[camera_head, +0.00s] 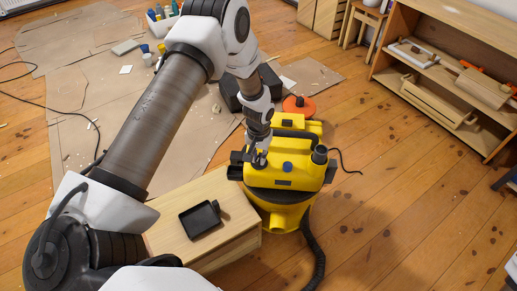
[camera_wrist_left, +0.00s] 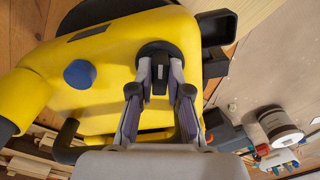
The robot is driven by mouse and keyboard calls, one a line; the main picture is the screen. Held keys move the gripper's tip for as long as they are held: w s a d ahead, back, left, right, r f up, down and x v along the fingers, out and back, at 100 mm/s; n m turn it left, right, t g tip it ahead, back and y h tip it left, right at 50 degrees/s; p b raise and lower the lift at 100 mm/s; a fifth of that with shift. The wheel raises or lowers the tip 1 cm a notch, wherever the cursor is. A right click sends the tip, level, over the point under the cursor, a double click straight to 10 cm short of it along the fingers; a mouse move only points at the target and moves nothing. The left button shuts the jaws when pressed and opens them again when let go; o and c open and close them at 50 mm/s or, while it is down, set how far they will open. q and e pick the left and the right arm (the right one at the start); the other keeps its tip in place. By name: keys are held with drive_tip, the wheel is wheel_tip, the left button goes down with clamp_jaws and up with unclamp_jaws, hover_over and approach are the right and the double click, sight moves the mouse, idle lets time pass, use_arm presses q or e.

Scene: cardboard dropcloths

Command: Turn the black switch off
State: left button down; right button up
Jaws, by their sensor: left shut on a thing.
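The yellow vacuum (camera_head: 309,172) stands on the floor right of the middle in the head view; it fills the left of the left wrist view (camera_wrist_left: 112,52). The black switch (camera_wrist_left: 159,82) stands up from a round black base on its yellow top. My left gripper (camera_head: 257,160) comes down from above onto the vacuum's top. In the left wrist view its two fingertips (camera_wrist_left: 160,70) are on either side of the switch, shut on it. The head view does not show the switch clearly behind the fingers. A blue knob (camera_wrist_left: 79,73) is beside it. My right gripper is not in view.
A wooden box (camera_head: 226,243) with a black tray (camera_head: 200,220) stands left of the vacuum. A black hose (camera_head: 316,262) runs down in front. An orange disc (camera_head: 299,106) lies behind. A wooden shelf (camera_head: 450,85) is at the right. Floor between is clear.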

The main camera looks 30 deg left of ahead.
use_arm(q)
drive_tip(key=shift+n+p, duration=1.3)
drive_tip(key=shift+n, duration=0.2)
drive_tip(key=c, duration=1.1)
unclamp_jaws()
wheel_tip(320, 180, up, 12)
drive_tip(key=shift+f, duration=0.1)
